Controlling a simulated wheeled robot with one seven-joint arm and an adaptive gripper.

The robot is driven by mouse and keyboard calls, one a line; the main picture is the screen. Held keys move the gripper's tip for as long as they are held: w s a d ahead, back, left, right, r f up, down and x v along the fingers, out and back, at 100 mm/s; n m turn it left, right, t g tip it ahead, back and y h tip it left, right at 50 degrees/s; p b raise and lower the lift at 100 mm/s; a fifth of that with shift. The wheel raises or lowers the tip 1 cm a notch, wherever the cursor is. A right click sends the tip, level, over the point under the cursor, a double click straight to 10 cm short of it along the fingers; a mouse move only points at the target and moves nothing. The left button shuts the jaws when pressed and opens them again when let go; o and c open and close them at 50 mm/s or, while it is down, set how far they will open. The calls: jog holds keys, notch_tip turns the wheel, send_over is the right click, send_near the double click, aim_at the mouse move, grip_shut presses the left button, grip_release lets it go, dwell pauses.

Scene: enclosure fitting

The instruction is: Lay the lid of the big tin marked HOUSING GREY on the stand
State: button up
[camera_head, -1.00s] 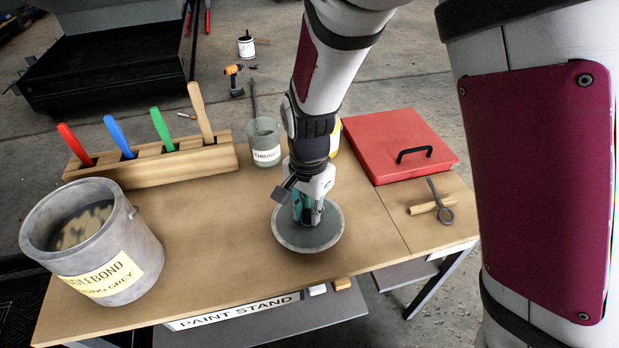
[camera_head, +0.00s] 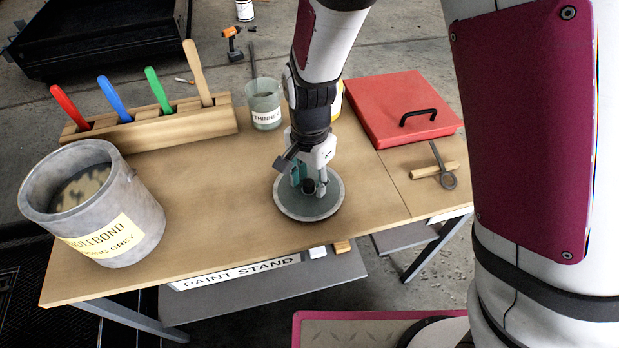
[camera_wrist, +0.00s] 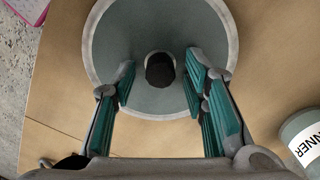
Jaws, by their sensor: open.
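Dark, patchy contents show inside. The round grey lid (camera_head: 326,208) lies flat on the wooden top, near the middle of the front edge and apart from the tin. It also shows in the wrist view (camera_wrist: 150,32), with a dark knob (camera_wrist: 160,72) at its centre. My gripper (camera_head: 309,188) is open over the lid. In the wrist view, its fingers stand on both sides of the knob with gaps.
A wooden rack (camera_head: 155,128) with coloured handles stands behind the tin. A THINNER cup (camera_head: 264,104) stands behind my gripper, with a yellow item partly hidden beside it. A red flat box (camera_head: 402,108) and a metal tool (camera_head: 440,165) lie at the right. Bare wood separates tin and lid.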

aim_at(311, 182)
notch_tip(311, 182, up, 12)
jog(key=p, duration=0.3)
jog(key=shift+d+r, duration=0.1)
jog(key=shift+r, duration=0.05)
jog(key=s+d+r+n+y, duration=0.1)
jog(key=s+d+r+n, duration=0.1)
jog(key=s+d+r, duration=0.4)
jog(key=s+d+r+n+t, duration=0.1)
jog(key=s+d+r+n, duration=0.1)
jog(key=s+d+r, duration=0.2)
jog(key=s+d+r+n+t+h, duration=0.1)
jog(key=s+d+r+n, duration=0.2)
jog(key=s+d, duration=0.6)
jog(key=s+r, duration=0.1)
jog(key=s, duration=0.2)
jog(key=shift+s+d+n, duration=0.3)
jog(key=shift+s, duration=0.05)
jog(key=shift+r, duration=0.1)
notch_tip(311, 182, up, 12)
jog(key=t+p, duration=0.2)
jog(key=p, duration=0.8)
jog(key=shift+d, duration=0.15)
